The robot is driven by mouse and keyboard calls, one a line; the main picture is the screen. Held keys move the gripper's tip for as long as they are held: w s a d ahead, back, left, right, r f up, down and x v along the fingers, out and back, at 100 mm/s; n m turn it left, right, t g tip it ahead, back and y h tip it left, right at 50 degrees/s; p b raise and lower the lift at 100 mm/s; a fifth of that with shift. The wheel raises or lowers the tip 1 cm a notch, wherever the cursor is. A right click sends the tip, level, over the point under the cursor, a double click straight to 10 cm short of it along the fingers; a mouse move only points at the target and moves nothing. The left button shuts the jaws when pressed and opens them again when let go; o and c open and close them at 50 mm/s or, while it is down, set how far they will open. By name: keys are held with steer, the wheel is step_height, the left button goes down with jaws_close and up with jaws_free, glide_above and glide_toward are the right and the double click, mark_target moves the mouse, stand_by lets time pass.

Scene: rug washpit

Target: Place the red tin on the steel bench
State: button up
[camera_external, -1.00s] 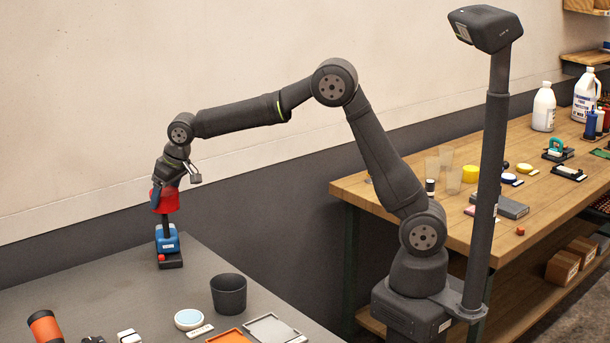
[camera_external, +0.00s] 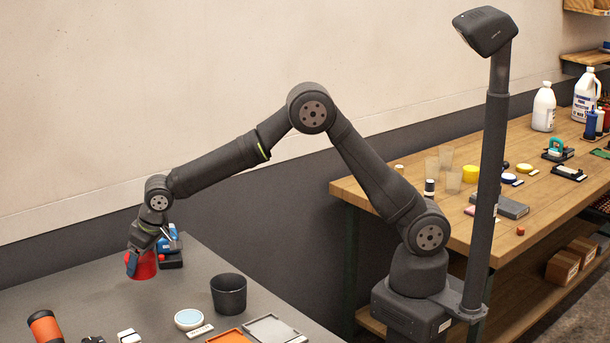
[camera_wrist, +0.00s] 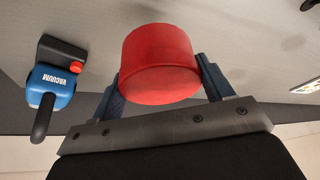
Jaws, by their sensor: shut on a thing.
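The red tin (camera_wrist: 160,65) is between the two fingers of my gripper (camera_wrist: 165,85) in the wrist view, and the gripper is shut on it. In the external view the red tin (camera_external: 143,266) is low over the far left part of the grey steel bench (camera_external: 215,255), with my gripper (camera_external: 136,262) around it. I cannot tell whether the tin's underside touches the bench.
A blue vacuum tool (camera_external: 168,246) on a dark base stands just beside the tin; it also shows in the wrist view (camera_wrist: 52,82). A black cup (camera_external: 228,294), a round white-rimmed dish (camera_external: 188,319), an orange tray (camera_external: 230,337) and a grey tray (camera_external: 272,330) lie nearer. The bench between is clear.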

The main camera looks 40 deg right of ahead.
steer(key=a+f, duration=0.1)
steer(key=s+a, duration=0.1)
steer(key=a+f, duration=0.1)
steer(key=shift+s+a+f, duration=0.3)
steer(key=shift+s+a, duration=0.05)
steer(key=shift+a, duration=0.05)
steer(key=shift+f, duration=1.95)
steer(key=shift+f, duration=0.1)
steer(key=o, duration=1)
steer(key=v, duration=1.2)
